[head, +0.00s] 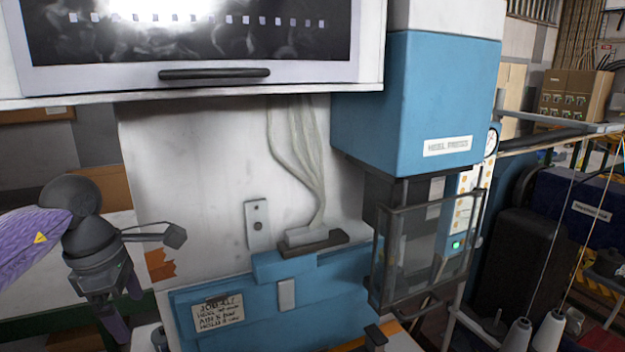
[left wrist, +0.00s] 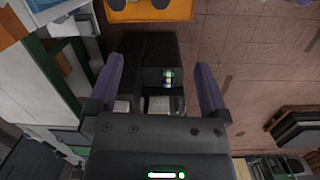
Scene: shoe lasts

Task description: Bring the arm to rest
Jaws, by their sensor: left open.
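My left gripper (head: 108,318) hangs at the lower left of the head view, at the end of my purple and dark grey arm. It points down, in front of and to the left of the white and blue machine. In the left wrist view, the left gripper (left wrist: 160,78) shows its two purple fingers wide apart, with nothing held between them. The brown floor and dark items lie far below. My right gripper is in neither view.
The machine's blue housing (head: 415,105) and clear guard box (head: 425,240) stand centre right. Thread cones (head: 548,332) stand at the lower right. An orange surface (left wrist: 150,12) with dark objects partly cut off is at the wrist view's top.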

